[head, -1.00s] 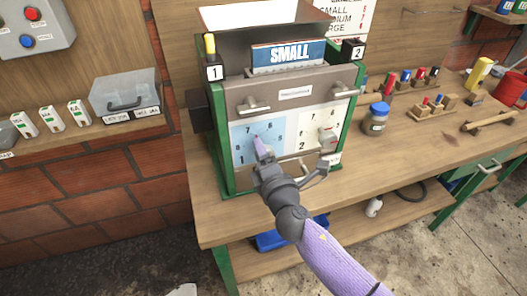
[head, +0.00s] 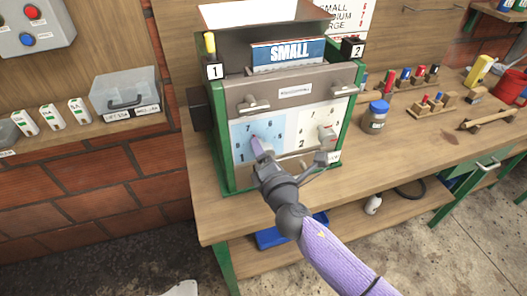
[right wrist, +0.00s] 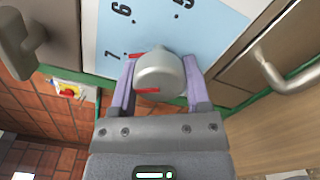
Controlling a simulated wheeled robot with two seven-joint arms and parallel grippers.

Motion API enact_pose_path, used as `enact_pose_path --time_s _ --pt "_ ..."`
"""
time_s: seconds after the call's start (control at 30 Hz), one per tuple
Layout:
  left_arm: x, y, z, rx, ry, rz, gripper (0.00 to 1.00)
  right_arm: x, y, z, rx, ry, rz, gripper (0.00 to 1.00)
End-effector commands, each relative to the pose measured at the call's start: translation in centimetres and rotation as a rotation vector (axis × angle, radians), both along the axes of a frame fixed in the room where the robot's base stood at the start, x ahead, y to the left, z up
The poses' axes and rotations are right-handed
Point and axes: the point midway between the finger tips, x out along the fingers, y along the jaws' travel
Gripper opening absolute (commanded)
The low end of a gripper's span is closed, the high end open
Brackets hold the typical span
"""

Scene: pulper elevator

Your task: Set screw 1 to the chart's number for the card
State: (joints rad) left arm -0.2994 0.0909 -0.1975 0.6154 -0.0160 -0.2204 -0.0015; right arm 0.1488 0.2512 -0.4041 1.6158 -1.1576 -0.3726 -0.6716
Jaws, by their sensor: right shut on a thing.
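The card reading SMALL (head: 288,54) stands on top of the machine. The blue dial plate (head: 270,130) is on the left of its front, under the tag 1 (head: 214,71). My right gripper (right wrist: 158,85) is shut on the round grey knob of screw 1 (right wrist: 160,72), a purple finger on each side. A red mark on the knob's upper left lies close to a dot on the plate, near the printed 7. In the head view my right gripper (head: 260,150) hides most of this knob. The chart (head: 345,14) is behind the machine, partly cut off. My left gripper is not in view.
A second knob (head: 326,136) sits on the white plate to the right, close to my right wrist. Two grey handles (head: 253,103) stick out above the plates. A blue-lidded jar (head: 376,117) and wooden blocks (head: 433,105) stand on the bench to the right.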

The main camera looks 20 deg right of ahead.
Motion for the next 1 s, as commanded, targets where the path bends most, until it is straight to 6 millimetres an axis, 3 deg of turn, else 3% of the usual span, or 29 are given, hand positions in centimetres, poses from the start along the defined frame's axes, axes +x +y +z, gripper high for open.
enact_pose_path --time_s 0.03,0.17,0.2,0.53,0.8,1.0 --pt "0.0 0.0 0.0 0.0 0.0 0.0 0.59 -0.1 0.1 -0.2 0.001 0.004 0.001 0.66" --pt "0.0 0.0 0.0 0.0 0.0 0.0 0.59 0.0 0.0 -0.1 0.001 0.003 0.001 0.93" --pt "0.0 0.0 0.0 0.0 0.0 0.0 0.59 0.0 0.0 -0.1 0.001 0.003 0.001 0.95" --pt "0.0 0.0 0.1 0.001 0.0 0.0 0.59 -0.9 0.0 -0.1 0.001 0.003 0.001 0.95" --pt "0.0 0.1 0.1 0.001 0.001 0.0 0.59 -7.1 -0.2 -0.3 0.003 0.005 0.001 0.95" --pt "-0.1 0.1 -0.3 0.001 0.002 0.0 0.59 -9.8 -0.3 -0.2 0.001 0.003 0.001 0.95"
